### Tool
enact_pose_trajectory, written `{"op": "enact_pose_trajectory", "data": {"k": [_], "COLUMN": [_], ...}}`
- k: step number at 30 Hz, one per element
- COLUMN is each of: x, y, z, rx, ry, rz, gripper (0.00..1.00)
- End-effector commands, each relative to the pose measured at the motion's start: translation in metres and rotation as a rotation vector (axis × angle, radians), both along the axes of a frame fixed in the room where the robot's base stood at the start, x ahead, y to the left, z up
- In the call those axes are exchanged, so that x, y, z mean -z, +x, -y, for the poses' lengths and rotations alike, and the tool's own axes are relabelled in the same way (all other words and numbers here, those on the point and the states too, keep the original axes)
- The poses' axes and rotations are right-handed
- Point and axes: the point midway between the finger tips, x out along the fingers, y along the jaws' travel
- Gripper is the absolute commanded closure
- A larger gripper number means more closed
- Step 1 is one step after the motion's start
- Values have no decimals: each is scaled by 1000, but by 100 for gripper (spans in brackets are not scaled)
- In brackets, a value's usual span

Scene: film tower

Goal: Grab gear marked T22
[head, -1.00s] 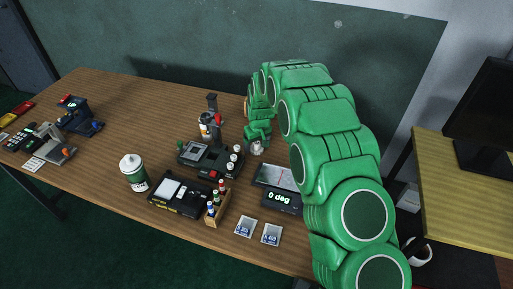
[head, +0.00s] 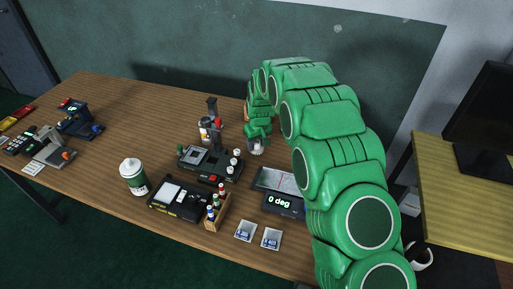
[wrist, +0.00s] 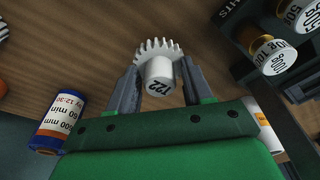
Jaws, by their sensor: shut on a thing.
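The white gear marked T22 (wrist: 159,70) is in the wrist view, a toothed disc with a round hub that bears the marking. My gripper (wrist: 156,84) is shut on its hub, with one dark finger on each side. In the head view my gripper (head: 257,141) points down over the wooden table, and the white gear (head: 257,149) shows small at its tip. I cannot tell whether the gear touches the table.
A labelled canister (wrist: 60,120) lies at left there.

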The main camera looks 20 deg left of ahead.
Motion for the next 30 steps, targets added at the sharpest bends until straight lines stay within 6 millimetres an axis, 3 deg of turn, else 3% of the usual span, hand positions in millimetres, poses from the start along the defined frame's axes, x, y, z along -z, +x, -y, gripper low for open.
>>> {"op": "enact_pose_trajectory", "data": {"k": [18,30], "x": [-67,-88], "y": [-44,-89], "z": [25,51], "rx": [0,0], "ry": [1,0], "rz": [1,-1], "gripper": [80,80]}}
